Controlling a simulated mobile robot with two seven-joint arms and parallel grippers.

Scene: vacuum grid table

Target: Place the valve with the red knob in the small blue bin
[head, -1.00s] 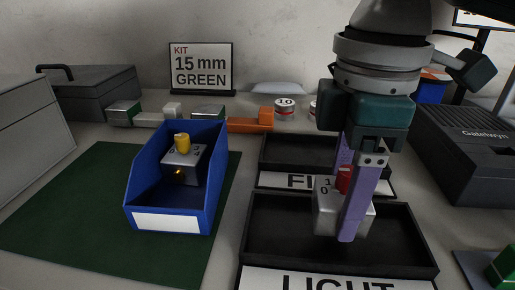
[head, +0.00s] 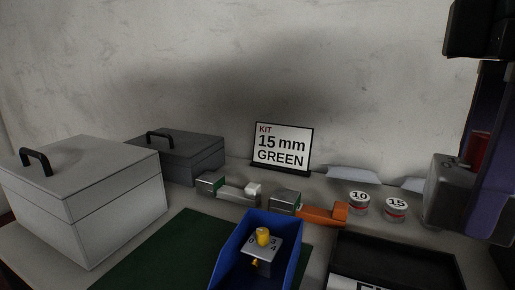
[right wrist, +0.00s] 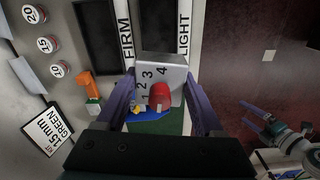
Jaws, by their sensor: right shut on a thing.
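The valve with the red knob is a grey block (head: 445,190) at the right edge of the head view; its red knob shows in the right wrist view (right wrist: 159,96). My right gripper (head: 484,195) is shut on it and holds it raised, right of the small blue bin. The small blue bin (head: 235,249) stands at the bottom of the head view, cut off by the frame. A valve with a yellow knob (head: 263,237) is in it. My left gripper (right wrist: 258,125) shows small in the right wrist view, away from the bin; its jaw state is unclear.
A dark tray (head: 350,243) lies right of the bin. Grey boxes (head: 100,205) stand at the left. A kit sign (head: 282,146), an orange part (head: 322,214) and round weights (head: 359,202) line the back. Green mat (head: 165,250) is bare left of the bin.

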